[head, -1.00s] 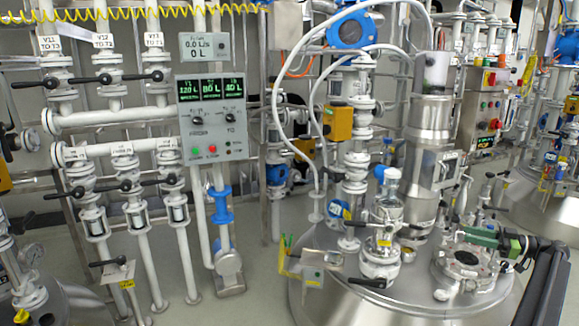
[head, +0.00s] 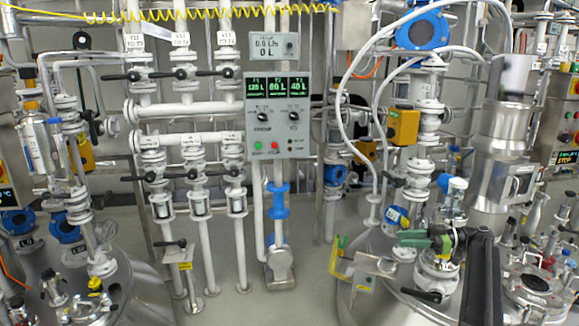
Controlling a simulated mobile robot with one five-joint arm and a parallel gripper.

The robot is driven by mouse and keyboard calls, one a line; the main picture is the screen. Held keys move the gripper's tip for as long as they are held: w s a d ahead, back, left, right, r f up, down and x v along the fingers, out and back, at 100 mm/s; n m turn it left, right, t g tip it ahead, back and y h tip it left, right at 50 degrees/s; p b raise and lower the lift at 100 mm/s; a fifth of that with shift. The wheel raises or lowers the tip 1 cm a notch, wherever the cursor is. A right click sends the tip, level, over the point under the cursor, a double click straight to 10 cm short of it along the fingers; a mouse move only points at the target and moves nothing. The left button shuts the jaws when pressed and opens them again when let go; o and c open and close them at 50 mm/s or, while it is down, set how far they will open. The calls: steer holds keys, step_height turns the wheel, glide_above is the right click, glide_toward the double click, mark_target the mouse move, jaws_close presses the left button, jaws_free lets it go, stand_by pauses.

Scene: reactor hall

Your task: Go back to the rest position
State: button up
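My arm is folded at the right of the head view, with a dark upright link and a short dark section pointing left. My gripper (head: 408,239), with green parts, is at the end of that section. It appears in front of the glass and white fittings (head: 440,262) on the right steel vessel (head: 372,262). I see nothing held in it, but its fingers are too small and overlapped to tell their opening. I cannot tell whether it touches the fittings behind it.
A control panel (head: 279,118) with green displays stands mid-view among white valve pipes (head: 189,115). A bracket with yellow and green clips (head: 356,266) sits on the right vessel's edge. Another steel vessel (head: 130,277) is at left. Grey floor (head: 228,255) shows between the vessels.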

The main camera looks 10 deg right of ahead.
steer(key=s+a+f+g+h, duration=0.2)
steer(key=a+f, duration=0.2)
steer(key=a, duration=0.8)
steer(key=s+a+f+m+g+h, duration=0.15)
steer(key=a+f, duration=0.25)
steer(key=a, duration=0.7)
steer(key=s+a+f+n+g+h, duration=0.1)
steer(key=s+a+f+g, duration=0.2)
steer(key=a, duration=0.9)
steer(key=s+a+f+m+h, duration=0.5)
steer(key=s+a+f+h, duration=0.15)
steer(key=s, duration=0.35)
steer(key=s+d+f+m+h, duration=0.2)
steer(key=s+d+f+m, duration=0.1)
steer(key=d+m, duration=0.15)
steer(key=d+m+t+h, duration=0.1)
steer(key=d+m+h, duration=0.2)
steer(key=d+m, duration=0.2)
step_height(320, 180, up, 26)
steer(key=p, duration=2.6)
steer(key=shift+w+n+p, duration=0.2)
steer(key=shift+n+p, duration=0.1)
steer(key=shift+d, duration=0.1)
